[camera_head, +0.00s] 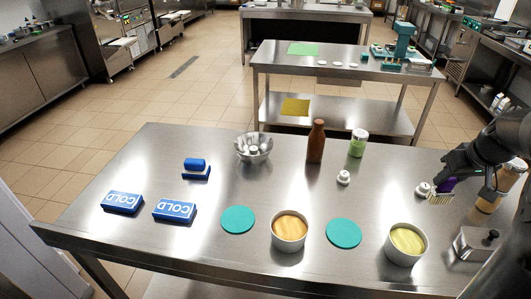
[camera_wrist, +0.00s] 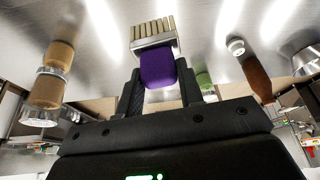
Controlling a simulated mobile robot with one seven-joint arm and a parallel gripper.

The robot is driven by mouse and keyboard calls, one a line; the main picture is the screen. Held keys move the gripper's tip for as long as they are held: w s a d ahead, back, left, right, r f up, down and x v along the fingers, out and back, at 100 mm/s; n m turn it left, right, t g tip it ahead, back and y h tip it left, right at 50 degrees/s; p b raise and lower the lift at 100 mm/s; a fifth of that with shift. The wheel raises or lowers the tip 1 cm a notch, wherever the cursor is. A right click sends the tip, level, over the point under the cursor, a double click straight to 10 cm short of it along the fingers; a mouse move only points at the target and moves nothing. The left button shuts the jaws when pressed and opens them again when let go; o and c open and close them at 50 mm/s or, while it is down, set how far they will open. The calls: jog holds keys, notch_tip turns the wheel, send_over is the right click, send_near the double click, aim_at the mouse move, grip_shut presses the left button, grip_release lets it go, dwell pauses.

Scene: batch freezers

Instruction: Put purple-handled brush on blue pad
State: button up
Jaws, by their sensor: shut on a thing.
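The purple-handled brush (camera_head: 446,187) is held by my gripper (camera_head: 452,178) above the right side of the steel table. In the wrist view the purple handle (camera_wrist: 157,68) sits between the two fingers of my gripper (camera_wrist: 160,80), and its pale bristles (camera_wrist: 152,30) point away from the palm. My gripper is shut on the handle. A small blue block (camera_head: 195,163) rests on a dark blue flat piece (camera_head: 196,175) at the table's back left; I cannot tell if this piece is the blue pad. Two flat round teal discs (camera_head: 238,220) (camera_head: 343,233) lie bare near the front.
Two blue COLD packs (camera_head: 122,202) (camera_head: 174,211) lie at left. Two filled tubs (camera_head: 289,232) (camera_head: 406,244) stand at the front. A metal bowl (camera_head: 254,148), brown bottle (camera_head: 316,142), green jar (camera_head: 358,143), brown jar (camera_head: 492,203) and metal box (camera_head: 474,244) stand around.

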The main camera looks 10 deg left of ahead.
jog(key=w+a+r+n+y, duration=0.15)
jog(key=w+a, duration=0.35)
jog(key=a, duration=0.6)
jog(key=w+a+r+n, duration=0.15)
jog(key=w+a, duration=0.35)
jog(key=a, duration=0.6)
jog(key=w+a+r+n, duration=0.1)
jog(key=w+a+n, duration=0.1)
jog(key=w+a, duration=0.6)
jog(key=s+a+r+n+g, duration=0.1)
jog(key=s+a, duration=0.2)
jog(key=a, duration=1.1)
jog(key=s+a+n, duration=0.1)
jog(key=s+a, duration=0.1)
jog(key=a, duration=1.2)
jog(key=shift+y, duration=0.45)
jog(key=shift+s+a+f, duration=0.2)
jog(key=shift+a+f, duration=1.55)
jog(key=shift+a, duration=0.15)
jog(key=shift+s+a+f, duration=0.25)
jog(key=shift+a+f, duration=1.5)
jog(key=shift+a, duration=0.1)
jog(key=shift+s+a+f, duration=0.2)
jog(key=shift+a+f, duration=1.55)
jog(key=shift+a, duration=0.15)
jog(key=shift+f, duration=0.15)
jog(key=o, duration=1)
